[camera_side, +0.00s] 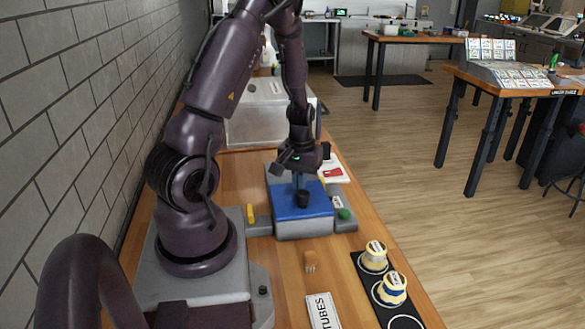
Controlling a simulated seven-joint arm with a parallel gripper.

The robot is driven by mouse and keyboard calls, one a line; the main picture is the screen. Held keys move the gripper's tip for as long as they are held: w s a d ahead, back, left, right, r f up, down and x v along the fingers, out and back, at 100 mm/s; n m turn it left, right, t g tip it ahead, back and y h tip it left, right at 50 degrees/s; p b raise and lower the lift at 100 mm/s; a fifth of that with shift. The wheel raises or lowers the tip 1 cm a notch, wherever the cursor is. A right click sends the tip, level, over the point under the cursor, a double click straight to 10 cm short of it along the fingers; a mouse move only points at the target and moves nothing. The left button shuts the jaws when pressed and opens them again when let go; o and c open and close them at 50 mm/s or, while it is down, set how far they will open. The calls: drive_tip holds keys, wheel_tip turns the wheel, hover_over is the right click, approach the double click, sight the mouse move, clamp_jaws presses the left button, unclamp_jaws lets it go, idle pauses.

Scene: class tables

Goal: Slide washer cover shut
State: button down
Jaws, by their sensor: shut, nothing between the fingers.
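The washer (303,231) is a grey box on the wooden table in front of my arm. A blue cover (284,212) with a dark round knob (302,198) lies on its top, toward the near side. My gripper (300,185) points down over the washer, just behind the knob. Its fingers are shut with nothing between them. I cannot tell whether they touch the knob. My wrist hides part of the washer's far end.
A green button (344,213) is on the washer's right. A yellow piece (250,214) is at its left. Yellow-topped jars (392,289) stand on a black strip at the front right, near a "TUBES" label (322,311). A large grey-white box (270,112) stands behind.

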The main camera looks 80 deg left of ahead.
drive_tip(key=shift+a+r, duration=0.1)
drive_tip(key=shift+a, duration=0.5)
wheel_tip(320, 180, up, 7)
idle(0.5)
idle(0.3)
drive_tip(key=s+d+r+m+t, duration=0.1)
drive_tip(key=d+r+m+t, duration=0.1)
drive_tip(key=d+r+m, duration=0.4)
drive_tip(key=s+d+r+m+t, duration=0.1)
drive_tip(key=d+r+m+t, duration=0.2)
drive_tip(key=d+r, duration=0.9)
drive_tip(key=d+m, duration=0.3)
drive_tip(key=d, duration=0.5)
drive_tip(key=shift+r+t, duration=0.2)
drive_tip(key=shift+t, duration=0.1)
